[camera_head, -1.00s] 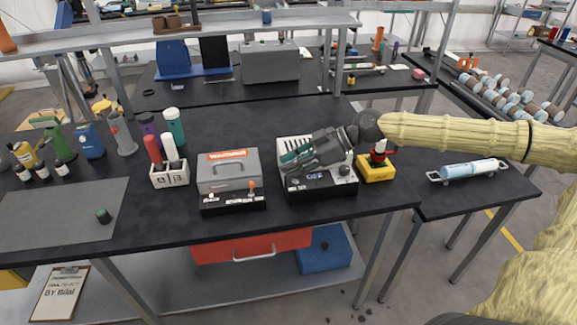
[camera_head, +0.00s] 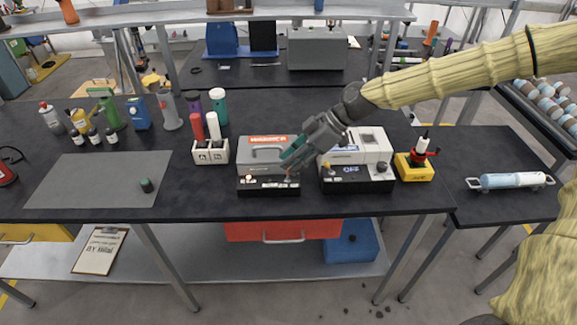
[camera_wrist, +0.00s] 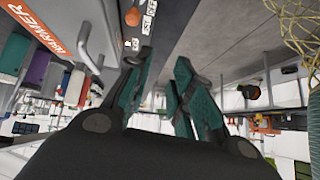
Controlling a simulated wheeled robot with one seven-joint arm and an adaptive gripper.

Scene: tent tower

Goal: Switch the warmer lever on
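The warmer (camera_head: 254,157) is a grey box with an orange WARMER label and a black control panel (camera_head: 268,187) in front, on the dark bench. It also shows at the left of the wrist view (camera_wrist: 88,18). A lever with a round orange knob (camera_wrist: 132,17) shows at the top of the wrist view, near small white labels, one reading OFF. My gripper (camera_head: 288,164) is above the right part of the warmer's panel, in front of its box. In the wrist view its teal fingers (camera_wrist: 164,56) are apart with nothing between them. The knob is beyond the fingertips; contact is not visible.
A second white-topped device (camera_head: 368,148) with a black panel stands close right of the warmer. A yellow block with a red-and-white piece (camera_head: 414,167) is further right. A white holder (camera_head: 211,155) with red and white bottles stands left. The grey mat (camera_head: 95,185) is mostly clear.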

